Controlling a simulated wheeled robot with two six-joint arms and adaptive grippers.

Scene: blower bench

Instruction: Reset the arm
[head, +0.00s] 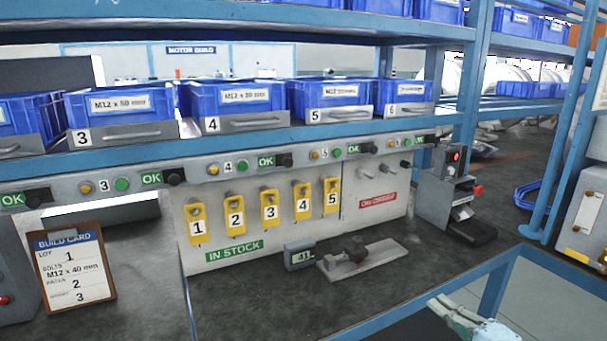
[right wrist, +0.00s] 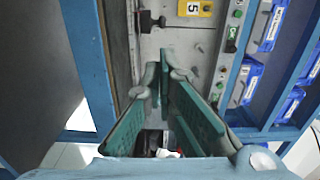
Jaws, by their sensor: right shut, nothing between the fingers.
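My right gripper (head: 450,312) shows at the lower right of the head view, over the bench's front right corner. In the right wrist view its two green-padded fingers (right wrist: 164,72) come together at the tips with nothing between them. It is shut and empty, apart from the bench fittings. My left gripper is in neither view.
A blue frame rail (head: 495,283) runs beside my right gripper. The bench top (head: 250,300) is mostly clear; a grey plate fixture (head: 365,258) and small display (head: 299,256) stand on it. A build card (head: 75,268) leans at left. Blue bins (head: 120,103) line the shelf; yellow tags (head: 235,215) hang below.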

